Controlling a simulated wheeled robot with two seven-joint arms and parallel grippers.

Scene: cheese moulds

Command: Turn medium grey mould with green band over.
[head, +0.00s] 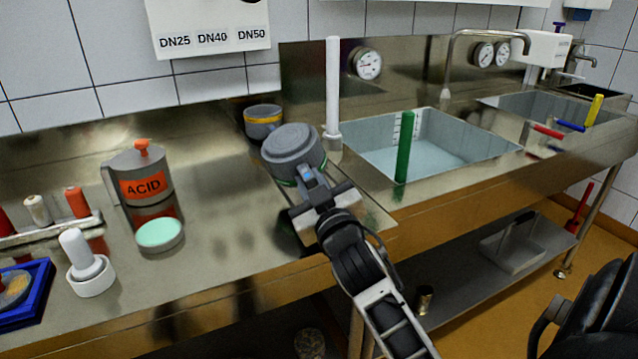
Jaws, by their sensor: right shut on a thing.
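The grey mould with a green band (293,146) is at the centre of the head view, over the steel worktop. Its round grey face points up and towards me, and it looks slightly tilted. Part of the green band shows low on its side, beside the fingers. My right gripper (311,178) is shut on the near side of this mould. Its fingers hide part of the band and wall. I cannot tell whether the mould touches the surface below. My left gripper is not in view.
A grey mould with a yellow band (263,123) stands close behind. A white upright tube (333,95) and the water-filled sink (440,150) with a green stick (403,147) are to the right. An ACID jug (141,174) and pale green dish (160,235) stand left. Worktop between is clear.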

